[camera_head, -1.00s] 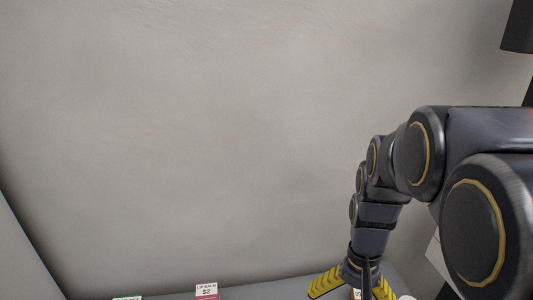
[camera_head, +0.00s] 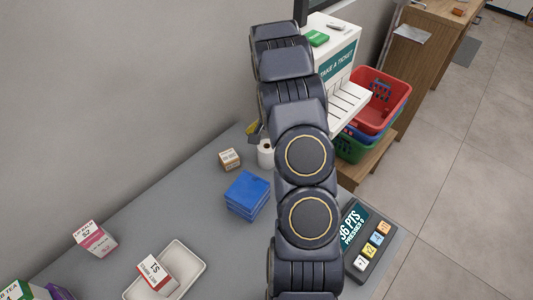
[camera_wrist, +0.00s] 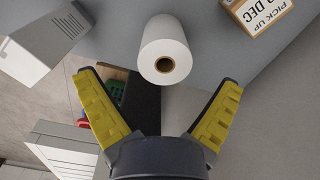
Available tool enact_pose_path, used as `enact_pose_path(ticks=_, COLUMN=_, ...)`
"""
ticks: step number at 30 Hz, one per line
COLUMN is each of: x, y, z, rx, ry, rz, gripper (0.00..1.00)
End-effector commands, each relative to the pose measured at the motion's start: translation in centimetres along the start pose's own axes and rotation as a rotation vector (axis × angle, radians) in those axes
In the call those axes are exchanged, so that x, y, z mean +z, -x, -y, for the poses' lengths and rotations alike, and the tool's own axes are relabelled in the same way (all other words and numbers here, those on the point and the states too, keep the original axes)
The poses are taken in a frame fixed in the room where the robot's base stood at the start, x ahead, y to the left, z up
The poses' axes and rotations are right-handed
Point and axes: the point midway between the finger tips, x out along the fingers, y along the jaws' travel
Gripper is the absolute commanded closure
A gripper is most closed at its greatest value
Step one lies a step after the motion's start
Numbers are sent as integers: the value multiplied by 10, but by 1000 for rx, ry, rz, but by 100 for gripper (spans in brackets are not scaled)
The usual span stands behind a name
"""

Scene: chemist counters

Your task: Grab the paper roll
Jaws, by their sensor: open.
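The paper roll (camera_wrist: 166,38) is white with a dark core hole. In the wrist view it lies at the top middle, just beyond and between the tips of my gripper (camera_wrist: 160,98). My gripper's two yellow fingers are spread wide and nothing is between them. In the head view the paper roll (camera_head: 265,154) stands on the grey counter (camera_head: 190,215), partly hidden behind my arm. Only a bit of a yellow finger (camera_head: 252,129) shows there, beside the roll.
A small brown date box (camera_head: 229,159) sits just left of the roll, with a blue stack (camera_head: 247,193) in front. A white ticket stand (camera_head: 337,65), shopping baskets (camera_head: 380,98) and a points terminal (camera_head: 362,240) are to the right. A white tray (camera_head: 190,252) is nearer.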

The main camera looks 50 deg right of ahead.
Motion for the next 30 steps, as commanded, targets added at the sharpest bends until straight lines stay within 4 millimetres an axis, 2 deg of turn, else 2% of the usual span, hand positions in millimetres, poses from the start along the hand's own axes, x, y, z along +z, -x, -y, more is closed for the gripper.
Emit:
enact_pose_path(ticks=5, x=1, y=-15, z=2, rx=-1, ry=0, rz=-1, gripper=5)
enact_pose_path(ticks=12, x=3, y=-50, z=4, rx=0, ry=0, rz=1, gripper=5)
enact_pose_path(ticks=20, x=2, y=-54, z=5, rx=-2, ry=1, rz=-3, gripper=5)
enact_pose_path(ticks=21, x=2, y=-54, z=5, rx=-2, ry=1, rz=-3, gripper=21)
enact_pose_path(ticks=24, x=2, y=-54, z=5, rx=-2, ry=2, rz=-3, gripper=61)
enact_pose_path(ticks=26, x=2, y=-54, z=5, rx=-1, ry=2, rz=-3, gripper=70)
enact_pose_path(ticks=30, x=2, y=-54, z=5, rx=-1, ry=2, rz=-3, gripper=70)
